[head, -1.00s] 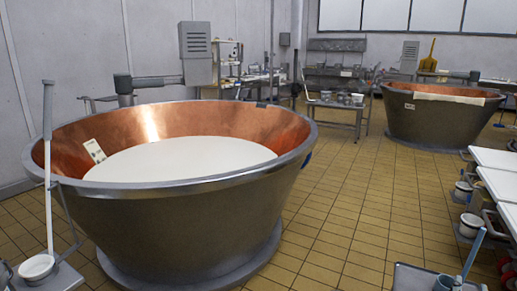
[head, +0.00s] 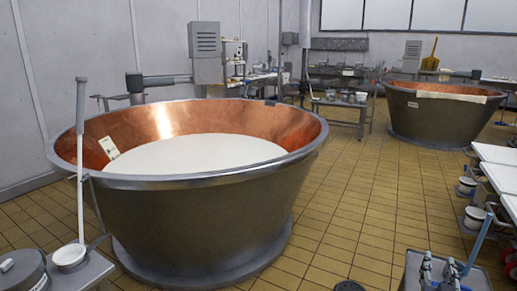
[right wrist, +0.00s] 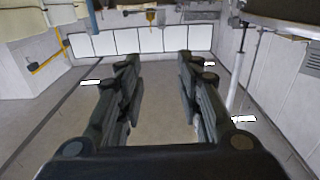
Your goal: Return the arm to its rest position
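My left gripper is not in view.
A large copper vat (head: 190,188) of white liquid stands left of centre. A second vat (head: 440,112) is at the back right. White tables (head: 496,155) line the right side. A grey round pot (head: 22,270) is at bottom left. Tiled floor lies between.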

